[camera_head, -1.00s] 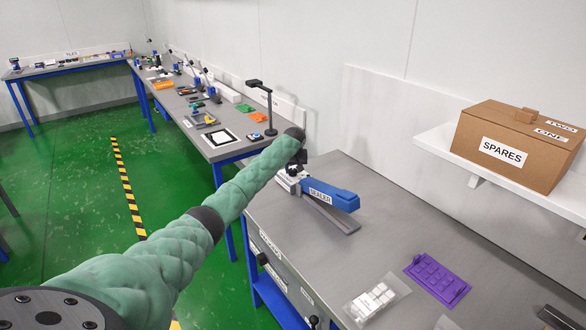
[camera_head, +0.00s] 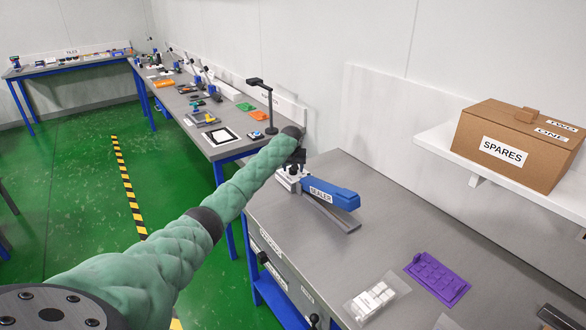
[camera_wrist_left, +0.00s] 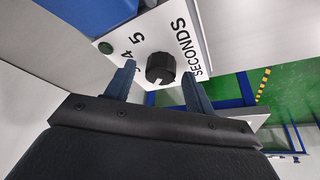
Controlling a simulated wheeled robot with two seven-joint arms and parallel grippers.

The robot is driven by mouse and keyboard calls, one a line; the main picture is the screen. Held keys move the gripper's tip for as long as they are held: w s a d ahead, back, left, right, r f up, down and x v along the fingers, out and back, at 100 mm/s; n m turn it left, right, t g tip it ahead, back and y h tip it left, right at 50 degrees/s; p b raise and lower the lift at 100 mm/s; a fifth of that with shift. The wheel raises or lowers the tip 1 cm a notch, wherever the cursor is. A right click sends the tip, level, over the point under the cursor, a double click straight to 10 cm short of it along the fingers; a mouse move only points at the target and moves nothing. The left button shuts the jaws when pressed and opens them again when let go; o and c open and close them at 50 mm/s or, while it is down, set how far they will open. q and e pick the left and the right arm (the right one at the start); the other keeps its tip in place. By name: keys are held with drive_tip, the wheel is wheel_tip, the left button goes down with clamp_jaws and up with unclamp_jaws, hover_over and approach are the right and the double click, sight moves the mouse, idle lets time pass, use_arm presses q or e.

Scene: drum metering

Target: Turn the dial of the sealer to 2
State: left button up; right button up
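The sealer (camera_head: 330,194) has a blue arm labelled SEALER and stands at the far left end of the near bench. In the left wrist view its black dial (camera_wrist_left: 160,68) sits on a white panel (camera_wrist_left: 150,35) marked SECONDS, with 4 and 5 legible; the other digits are hidden or out of view. My left gripper (camera_wrist_left: 158,82) is open, with one finger on each side of the dial and gaps between the fingers and the knob. My right gripper is not in view.
On the near bench (camera_head: 400,235) lie a purple tray (camera_head: 437,278) and a bag of white pieces (camera_head: 376,298). A SPARES box (camera_head: 510,150) stands on a wall shelf. Beyond, a long bench (camera_head: 215,148) carries several tools. Most of the bench's middle is clear.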

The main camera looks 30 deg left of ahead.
use_arm(q)
drive_tip(key=shift+r, duration=0.1)
drive_tip(key=shift+s+d+r, duration=0.1)
drive_tip(key=shift+s+r, duration=0.05)
drive_tip(key=shift+r, duration=0.15)
drive_tip(key=b+v, duration=0.2)
drive_tip(key=v, duration=0.3)
drive_tip(key=shift+s+r, duration=0.1)
drive_tip(key=shift+r, duration=0.2)
drive_tip(key=shift+s+d+r+b, duration=0.2)
drive_tip(key=shift+r+b, duration=0.15)
drive_tip(key=shift+r, duration=0.25)
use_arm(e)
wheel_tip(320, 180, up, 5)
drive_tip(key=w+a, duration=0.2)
